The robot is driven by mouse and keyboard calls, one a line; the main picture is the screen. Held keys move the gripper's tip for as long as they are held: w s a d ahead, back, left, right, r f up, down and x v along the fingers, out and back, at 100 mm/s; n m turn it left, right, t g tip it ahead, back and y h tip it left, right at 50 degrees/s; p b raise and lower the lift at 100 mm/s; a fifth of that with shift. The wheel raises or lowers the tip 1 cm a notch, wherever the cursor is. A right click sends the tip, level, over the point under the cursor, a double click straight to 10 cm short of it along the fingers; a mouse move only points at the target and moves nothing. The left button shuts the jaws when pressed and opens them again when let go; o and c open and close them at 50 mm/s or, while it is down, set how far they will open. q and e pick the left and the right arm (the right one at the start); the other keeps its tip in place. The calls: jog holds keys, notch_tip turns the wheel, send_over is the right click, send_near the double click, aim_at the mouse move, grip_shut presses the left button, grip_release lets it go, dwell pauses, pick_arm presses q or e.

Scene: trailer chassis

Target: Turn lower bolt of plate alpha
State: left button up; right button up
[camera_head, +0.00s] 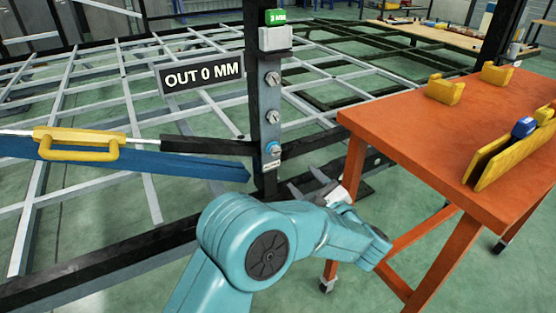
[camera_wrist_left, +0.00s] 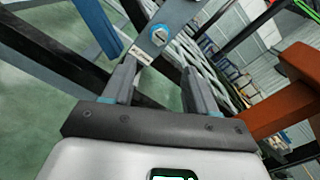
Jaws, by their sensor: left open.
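My left gripper (camera_head: 315,184) is below and to the right of that bolt in the head view. Its two grey fingers (camera_wrist_left: 160,72) are spread with nothing between them. My right gripper is in neither view.
A sign (camera_head: 201,74) reads "OUT 0 MM". A blue beam with a yellow handle (camera_head: 80,146) reaches toward the plate from the left. An orange table (camera_head: 420,121) with yellow blocks stands close on the right. Pale frame bars spread behind.

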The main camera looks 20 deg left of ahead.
aim_at(277, 152)
pick_arm(q)
jog(key=b+x, duration=0.2)
jog(key=x, duration=1.1)
jog(key=shift+w+a, duration=0.2)
jog(key=shift+a, duration=0.1)
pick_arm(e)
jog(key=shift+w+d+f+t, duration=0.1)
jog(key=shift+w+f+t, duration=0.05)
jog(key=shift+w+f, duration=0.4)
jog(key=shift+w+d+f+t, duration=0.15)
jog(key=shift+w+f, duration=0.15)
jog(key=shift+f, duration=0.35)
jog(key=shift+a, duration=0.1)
pick_arm(q)
jog(key=c, duration=1.1)
jog(key=shift+o, duration=0.2)
jog(key=shift+f, duration=0.1)
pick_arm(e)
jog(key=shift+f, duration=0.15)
